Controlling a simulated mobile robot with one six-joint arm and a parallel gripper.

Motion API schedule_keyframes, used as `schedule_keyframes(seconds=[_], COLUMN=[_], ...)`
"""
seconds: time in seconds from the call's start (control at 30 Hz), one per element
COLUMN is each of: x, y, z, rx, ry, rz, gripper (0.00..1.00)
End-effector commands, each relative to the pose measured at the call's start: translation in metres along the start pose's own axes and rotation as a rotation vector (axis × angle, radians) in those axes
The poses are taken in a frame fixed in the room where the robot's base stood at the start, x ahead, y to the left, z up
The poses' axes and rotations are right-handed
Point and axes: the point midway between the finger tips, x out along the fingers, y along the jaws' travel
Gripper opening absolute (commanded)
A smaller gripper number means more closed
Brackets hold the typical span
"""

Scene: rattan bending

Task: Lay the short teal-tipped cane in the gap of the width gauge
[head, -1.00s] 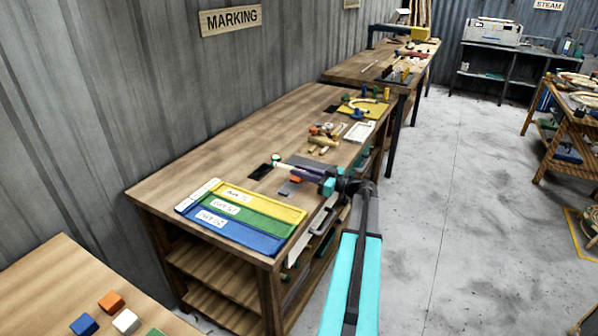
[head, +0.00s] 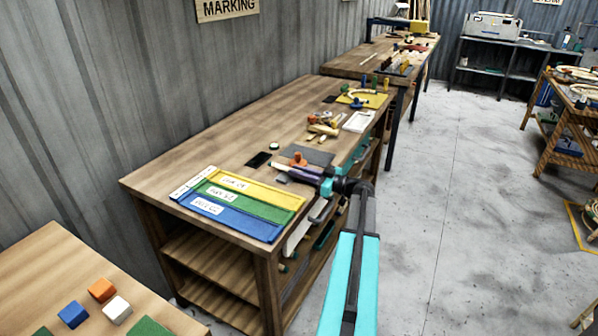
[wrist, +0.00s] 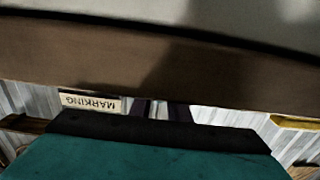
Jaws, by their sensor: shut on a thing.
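My gripper (head: 284,171) is over the front right part of the marking table, its dark fingers pointing left. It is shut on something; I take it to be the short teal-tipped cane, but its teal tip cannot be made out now. In the wrist view a broad brown band (wrist: 130,60) crosses close to the lens and hides the fingertips; I cannot tell what it is. An orange piece (head: 298,160) stands just behind the fingers, beside a grey plate (head: 318,157). I cannot tell whether these belong to the width gauge, and its gap is not visible.
A tray with yellow, green and blue lanes (head: 250,222) lies in front of my gripper. A black pad (head: 258,160), wooden pieces (head: 322,128) and a white tray (head: 359,121) lie behind it. The table's left rear part is clear. Coloured blocks (head: 102,290) sit on a nearer table.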

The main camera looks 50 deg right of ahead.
Motion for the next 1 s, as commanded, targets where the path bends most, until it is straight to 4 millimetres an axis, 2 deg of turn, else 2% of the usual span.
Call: schedule_keyframes(seconds=[0.2,0.7,0.73,0.83,1.0], x=[0.0004,0.0010,0.0011,0.0012,0.0014], y=[-0.0002,-0.0007,-0.0007,-0.0008,-0.0008], z=[0.0078,0.0076,0.0076,0.0076,0.0076], rx=[0.000,0.000,0.000,0.000,0.000], ry=[0.000,0.000,0.000,0.000,0.000], rz=[-0.001,-0.002,-0.002,-0.002,-0.002], gripper=[0.00,0.00,0.19,0.36,0.38])
